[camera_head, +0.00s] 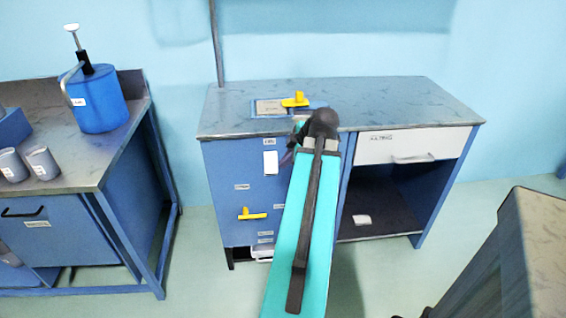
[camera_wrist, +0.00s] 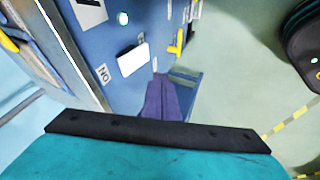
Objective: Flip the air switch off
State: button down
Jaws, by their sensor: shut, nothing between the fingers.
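The air switch appears to be the white rocker (camera_head: 270,162) on the blue front panel of the workbench, below a small label. It also shows in the wrist view as a white block (camera_wrist: 133,60), with a label reading "ON" beside it. Which way it is tipped is hard to tell. My gripper (camera_wrist: 166,98) has purple fingers, shut and empty. They are close to the panel, beside the rocker with a visible gap in the wrist view. In the head view my arm covers most of the gripper, just right of the rocker.
A yellow handle (camera_head: 252,214) sticks out lower on the panel, and another yellow handle (camera_head: 295,100) is on the worktop. A blue canister (camera_head: 95,100) stands on the left bench. Open floor lies before the panel.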

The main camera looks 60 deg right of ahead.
send_near(270, 170)
notch_tip(270, 170, down, 4)
jog(key=a, duration=0.3)
jog(key=shift+w+d+f+p, duration=0.2)
jog(key=shift+w+d+p, duration=0.1)
jog(key=shift+w+d, duration=0.5)
jog(key=shift+w+d+f+p, duration=0.25)
jog(key=shift+w+d, duration=0.35)
jog(key=shift+d, duration=0.3)
jog(key=shift+w+f+b, duration=0.1)
jog(key=shift+f+b, duration=0.2)
jog(key=shift+b, duration=0.65)
jog(key=shift+d+h+b, duration=0.1)
jog(key=shift+h+b, duration=0.2)
jog(key=shift+b, duration=0.05)
jog(key=shift+r, duration=0.3)
